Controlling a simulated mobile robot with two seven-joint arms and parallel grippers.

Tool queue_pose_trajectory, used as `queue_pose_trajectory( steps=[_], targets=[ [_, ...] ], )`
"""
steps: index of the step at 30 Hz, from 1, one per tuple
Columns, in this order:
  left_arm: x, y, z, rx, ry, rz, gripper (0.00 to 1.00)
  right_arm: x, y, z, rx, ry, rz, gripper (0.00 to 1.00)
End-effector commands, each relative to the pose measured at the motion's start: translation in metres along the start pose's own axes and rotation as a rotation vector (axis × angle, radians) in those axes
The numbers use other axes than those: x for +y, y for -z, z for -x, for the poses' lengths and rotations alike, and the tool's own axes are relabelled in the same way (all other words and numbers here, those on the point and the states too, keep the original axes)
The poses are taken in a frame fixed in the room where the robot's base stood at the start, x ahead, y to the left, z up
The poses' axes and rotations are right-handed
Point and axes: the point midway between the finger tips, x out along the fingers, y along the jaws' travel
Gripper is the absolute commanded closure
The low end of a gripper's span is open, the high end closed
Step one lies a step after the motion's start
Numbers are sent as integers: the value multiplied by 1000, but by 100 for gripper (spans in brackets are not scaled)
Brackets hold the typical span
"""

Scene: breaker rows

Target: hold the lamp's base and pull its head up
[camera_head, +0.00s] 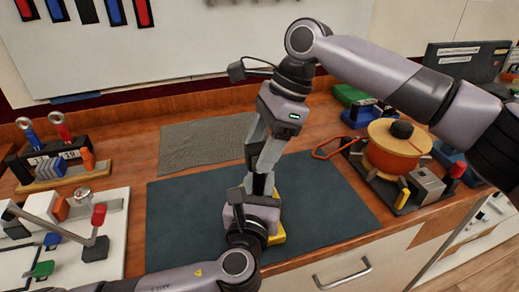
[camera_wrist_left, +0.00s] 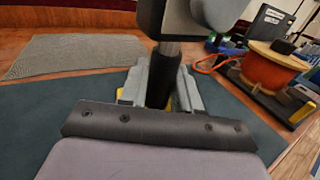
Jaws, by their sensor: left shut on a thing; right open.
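The lamp stands on the dark mat (camera_head: 180,225), mostly covered by my grippers. Its yellow base (camera_head: 279,228) shows beside my left gripper (camera_head: 262,188). In the left wrist view my left gripper (camera_wrist_left: 160,88) is shut on the black lower post (camera_wrist_left: 160,75), with a short silver stem (camera_wrist_left: 169,48) rising above it. My right gripper (camera_head: 262,160) comes down from above, open, with its fingers just over the left gripper at the lamp's upper part. The lamp's head is hidden in the head view, so I cannot tell whether the fingers touch it.
A board with levers (camera_head: 75,235) and a switch rack (camera_head: 60,160) are on the left. A grey cloth (camera_head: 205,142) lies behind the mat. The mat's left part is clear.

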Motion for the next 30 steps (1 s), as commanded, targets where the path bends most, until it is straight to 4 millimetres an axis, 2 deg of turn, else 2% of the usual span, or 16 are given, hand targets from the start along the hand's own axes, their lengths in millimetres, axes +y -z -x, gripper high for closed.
queue_pose_trajectory(
  steps=[4,13,18,19,25,30],
  targets=[
    [0,2,0,3,0,-1,100,0,0,-10,0,0,1,38],
    [0,2,0,4,0,-1,100,0,0,-12,0,1,1,38],
    [0,2,0,4,0,-1,100,0,0,-12,0,1,1,94],
    [0,2,0,4,0,-1,100,0,0,-12,0,1,1,100],
    [0,2,0,4,0,-1,100,0,-5,-3,-1,2,1,100],
    [0,2,0,5,0,-2,100,-1,-18,28,-1,4,0,100]
  ],
)
